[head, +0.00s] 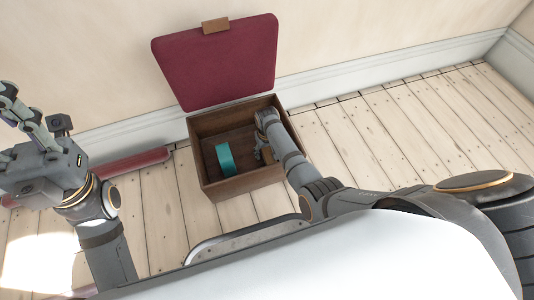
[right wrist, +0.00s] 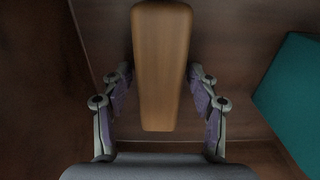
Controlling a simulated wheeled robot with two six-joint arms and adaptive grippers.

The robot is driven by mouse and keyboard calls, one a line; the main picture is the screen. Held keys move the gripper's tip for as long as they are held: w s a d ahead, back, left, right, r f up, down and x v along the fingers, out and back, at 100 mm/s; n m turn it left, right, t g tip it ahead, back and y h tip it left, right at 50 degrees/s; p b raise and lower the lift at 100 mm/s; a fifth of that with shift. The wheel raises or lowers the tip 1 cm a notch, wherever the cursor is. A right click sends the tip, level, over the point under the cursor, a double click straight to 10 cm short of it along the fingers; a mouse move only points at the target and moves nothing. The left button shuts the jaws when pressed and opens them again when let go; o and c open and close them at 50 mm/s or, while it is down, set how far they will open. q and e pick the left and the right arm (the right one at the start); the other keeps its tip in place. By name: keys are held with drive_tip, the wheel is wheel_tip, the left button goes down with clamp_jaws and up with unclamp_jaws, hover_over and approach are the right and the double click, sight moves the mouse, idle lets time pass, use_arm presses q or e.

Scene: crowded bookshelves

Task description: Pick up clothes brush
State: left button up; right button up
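The clothes brush, with a smooth light-brown wooden back, shows in the right wrist view (right wrist: 162,65), lengthwise between the fingers. My right gripper (right wrist: 160,80) has its finger pads close against both sides of the brush, with no clear gap at the tips. In the head view, my right gripper (head: 262,150) reaches down inside the open wooden box (head: 245,186), and the brush there is mostly hidden by my arm. My left gripper (head: 18,108) is raised at the far left, away from the box; its fingertips do not show clearly.
A teal object (head: 225,159) stands in the box, left of my right gripper; it also shows in the right wrist view (right wrist: 295,95). The box's dark red lid (head: 220,65) stands open at the wall. The plank floor (head: 400,135) to the right is clear.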

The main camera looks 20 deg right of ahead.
drive_tip(key=c, duration=1)
